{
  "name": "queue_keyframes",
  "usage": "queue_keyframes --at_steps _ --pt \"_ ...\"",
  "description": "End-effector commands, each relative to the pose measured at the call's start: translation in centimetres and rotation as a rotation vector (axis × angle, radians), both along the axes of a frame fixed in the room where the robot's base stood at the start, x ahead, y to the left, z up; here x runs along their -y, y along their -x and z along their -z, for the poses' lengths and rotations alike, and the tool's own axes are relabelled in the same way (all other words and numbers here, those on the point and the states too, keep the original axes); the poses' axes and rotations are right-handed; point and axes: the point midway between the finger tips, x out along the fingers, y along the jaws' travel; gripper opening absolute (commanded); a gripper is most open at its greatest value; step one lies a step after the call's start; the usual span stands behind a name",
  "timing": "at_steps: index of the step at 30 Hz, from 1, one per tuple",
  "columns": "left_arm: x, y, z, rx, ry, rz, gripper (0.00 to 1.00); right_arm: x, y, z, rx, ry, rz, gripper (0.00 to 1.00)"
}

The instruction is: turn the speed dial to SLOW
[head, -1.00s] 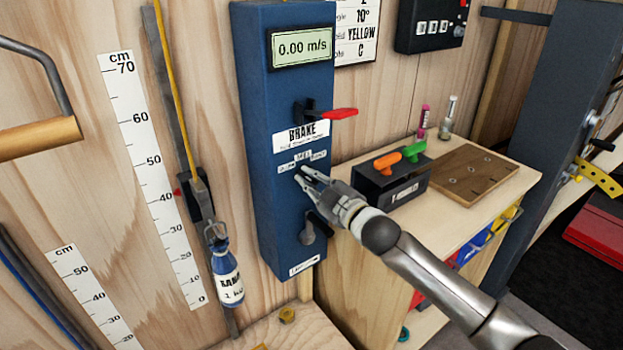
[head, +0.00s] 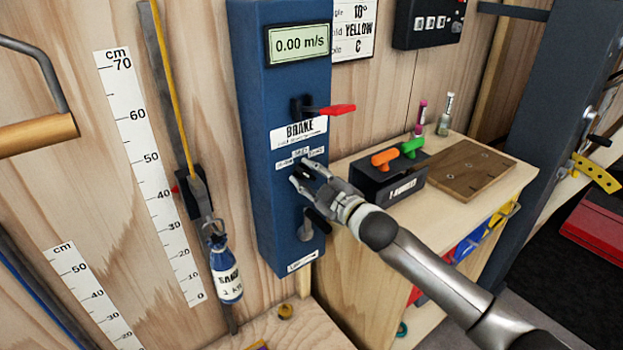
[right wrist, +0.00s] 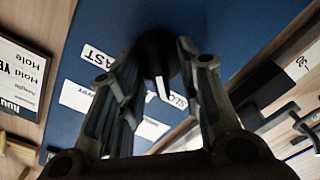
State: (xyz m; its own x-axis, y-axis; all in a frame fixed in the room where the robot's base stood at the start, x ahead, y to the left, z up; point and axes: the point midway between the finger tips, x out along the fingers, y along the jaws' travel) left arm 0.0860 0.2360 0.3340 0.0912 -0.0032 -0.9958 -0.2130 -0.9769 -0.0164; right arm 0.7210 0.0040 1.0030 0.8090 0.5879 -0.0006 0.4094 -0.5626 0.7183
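The blue brake box (head: 284,225) stands against the wooden wall. The speed dial is a black knob (right wrist: 160,58) with a white pointer, seen between my fingers in the right wrist view. The pointer's tip is close to the label reading "SLO" (right wrist: 178,99); the label reading "AST" (right wrist: 97,54) is on the other side. My right gripper (head: 306,177) is at the front of the box, below the BRAKE sign (head: 299,132). Its fingers (right wrist: 165,72) lie close against both sides of the knob and appear shut on it. In the head view they mostly hide the dial. My left gripper is out of view.
A red-handled lever (head: 335,110) juts out above my right gripper, and a dark lever (head: 306,228) sits just below it. A bench holds a black box with orange and green handles (head: 384,157) and a brown board (head: 462,168). A bottle (head: 226,275) hangs at left.

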Motion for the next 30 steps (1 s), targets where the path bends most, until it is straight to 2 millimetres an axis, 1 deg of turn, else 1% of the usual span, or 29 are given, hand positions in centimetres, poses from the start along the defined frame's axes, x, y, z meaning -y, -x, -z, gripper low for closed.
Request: queue_keyframes --at_steps 5,8,21,25,30 --pt "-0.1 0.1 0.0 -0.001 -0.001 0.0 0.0 0.6 0.7 0.0 -0.001 -0.001 0.0 0.33" --pt "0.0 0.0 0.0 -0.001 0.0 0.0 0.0 1.3 1.7 0.1 -0.002 0.0 0.0 0.33" --pt "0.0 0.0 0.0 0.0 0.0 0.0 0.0 5.9 8.0 0.1 -0.002 0.002 0.001 0.33" --pt "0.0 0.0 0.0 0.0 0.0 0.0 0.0 6.7 9.1 0.1 -0.002 0.001 0.001 0.33" --pt "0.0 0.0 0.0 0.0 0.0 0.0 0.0 7.1 9.7 0.0 0.0 0.001 0.001 0.33"
